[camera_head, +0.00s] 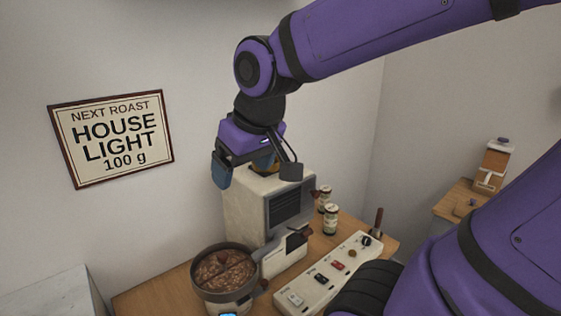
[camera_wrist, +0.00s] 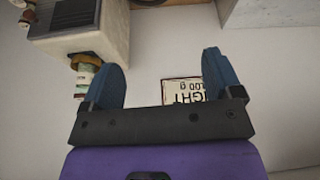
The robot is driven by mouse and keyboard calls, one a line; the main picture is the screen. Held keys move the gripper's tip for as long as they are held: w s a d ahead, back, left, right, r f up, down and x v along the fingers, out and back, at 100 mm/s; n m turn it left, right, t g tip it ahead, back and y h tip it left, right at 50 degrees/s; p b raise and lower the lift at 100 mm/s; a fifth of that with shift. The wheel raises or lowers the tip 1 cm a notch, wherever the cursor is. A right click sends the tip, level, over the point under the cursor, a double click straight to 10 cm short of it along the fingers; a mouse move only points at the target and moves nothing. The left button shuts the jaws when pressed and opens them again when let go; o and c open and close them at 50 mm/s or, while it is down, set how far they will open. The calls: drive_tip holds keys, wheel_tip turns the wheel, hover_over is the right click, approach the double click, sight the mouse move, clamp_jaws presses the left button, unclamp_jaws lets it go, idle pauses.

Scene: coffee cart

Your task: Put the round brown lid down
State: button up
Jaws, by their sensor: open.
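My gripper (camera_head: 243,167) is open, high beside the top of the cream roasting machine (camera_head: 243,212). In the wrist view its two blue fingers stand wide apart with nothing between them (camera_wrist: 160,82). I cannot pick out the round brown lid for certain in either view. A small brownish-orange patch shows at the machine's top, partly hidden behind my gripper. A small brown piece with a dark knob (camera_head: 466,206) lies on the wooden side counter at the right, but its shape is too small to tell.
A round dark pan of brown beans (camera_head: 224,272) stands before the machine. A switch panel (camera_head: 325,277) and small jars (camera_head: 331,219) are to its right. A canister (camera_head: 493,165) stands on the side counter. A framed sign (camera_head: 112,138) hangs on the wall.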

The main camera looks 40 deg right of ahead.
drive_tip(key=s+d+r+m, duration=0.1)
drive_tip(key=s+d+r, duration=0.1)
drive_tip(key=s, duration=0.5)
drive_tip(key=shift+d+r+t, duration=0.15)
drive_tip(key=shift+t, duration=0.25)
